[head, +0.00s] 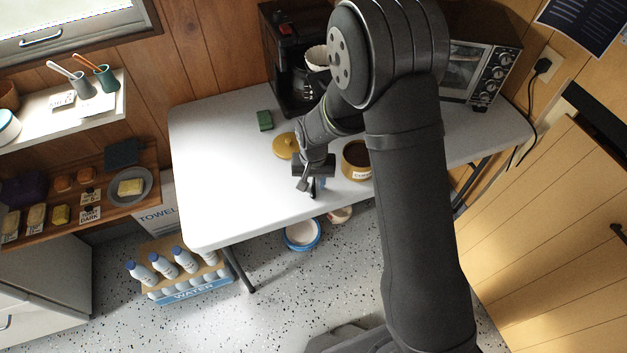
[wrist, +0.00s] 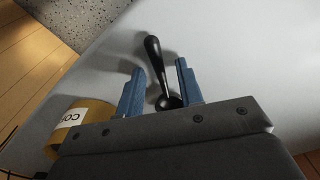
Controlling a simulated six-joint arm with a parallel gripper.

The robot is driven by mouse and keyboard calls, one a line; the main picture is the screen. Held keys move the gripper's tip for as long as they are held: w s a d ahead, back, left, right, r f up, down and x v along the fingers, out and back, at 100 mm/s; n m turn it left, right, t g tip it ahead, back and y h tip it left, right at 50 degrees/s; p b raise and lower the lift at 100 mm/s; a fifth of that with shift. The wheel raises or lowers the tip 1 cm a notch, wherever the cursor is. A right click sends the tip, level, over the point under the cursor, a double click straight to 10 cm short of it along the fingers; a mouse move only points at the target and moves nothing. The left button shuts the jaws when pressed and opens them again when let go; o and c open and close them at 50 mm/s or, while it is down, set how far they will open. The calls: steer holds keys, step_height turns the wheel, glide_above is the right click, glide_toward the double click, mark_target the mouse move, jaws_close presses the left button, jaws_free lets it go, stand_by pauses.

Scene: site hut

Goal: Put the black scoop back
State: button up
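The black scoop (wrist: 156,62) lies on the white table, its handle pointing away from my gripper and its bowl near the gripper's base in the wrist view. My gripper (wrist: 160,66) is open, with its two blue fingers on either side of the scoop and a gap on each side. In the head view my gripper (head: 313,186) is low over the table's front edge; the scoop is hard to make out there. The mustard coffee canister (head: 356,174) stands open just right of the gripper, partly behind my arm; its label shows in the wrist view (wrist: 74,122).
A yellow lid (head: 284,147) lies on the table (head: 215,185) behind the gripper, with a green sponge (head: 265,120) further back. A coffee maker (head: 285,75) and a toaster oven (head: 468,72) stand at the rear. The table's left part is clear.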

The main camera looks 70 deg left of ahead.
mark_target(313, 185)
steer(key=shift+r, duration=0.1)
step_height(313, 185, up, 12)
stand_by(0.6)
step_height(313, 185, down, 13)
steer(key=shift+r, duration=2.3)
